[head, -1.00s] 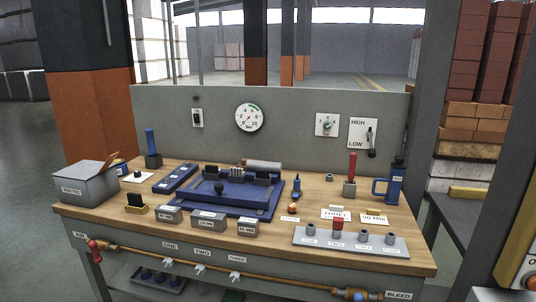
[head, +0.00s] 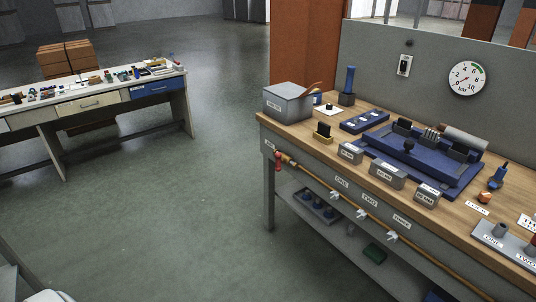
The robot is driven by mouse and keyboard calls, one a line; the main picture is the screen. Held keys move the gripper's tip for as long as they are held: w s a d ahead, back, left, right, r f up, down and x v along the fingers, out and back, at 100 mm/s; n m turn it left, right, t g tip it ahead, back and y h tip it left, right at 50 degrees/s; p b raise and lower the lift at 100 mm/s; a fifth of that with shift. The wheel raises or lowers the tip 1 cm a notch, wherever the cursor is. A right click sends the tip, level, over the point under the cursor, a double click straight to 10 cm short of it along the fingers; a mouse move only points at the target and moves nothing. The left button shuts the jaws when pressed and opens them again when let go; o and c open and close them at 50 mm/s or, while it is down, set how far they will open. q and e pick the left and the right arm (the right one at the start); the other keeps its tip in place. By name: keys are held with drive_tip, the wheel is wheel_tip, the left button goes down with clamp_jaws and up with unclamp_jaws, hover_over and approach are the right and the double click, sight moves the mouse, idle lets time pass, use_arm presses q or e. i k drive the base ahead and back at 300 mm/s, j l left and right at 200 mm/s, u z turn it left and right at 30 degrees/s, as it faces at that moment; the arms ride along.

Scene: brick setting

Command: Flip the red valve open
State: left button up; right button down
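The red valve (head: 278,157) is a small red handle at the left end of a copper pipe (head: 316,177). The pipe runs along the front edge of the workbench (head: 262,122), under a small label. The handle hangs downward beside the bench's left corner. Several white valve handles sit further along the pipe, one of them below the label ONE (head: 334,195). Neither of my grippers shows in the head view.
The workbench fills the right side, with a grey box (head: 288,103), a blue fixture and a pressure gauge (head: 467,78) on the back panel. A lower shelf holds a tray (head: 316,206). Another table (head: 160,92) stands at left. Open floor lies between.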

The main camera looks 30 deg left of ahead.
sight(278, 155)
drive_tip(key=u, duration=0.95)
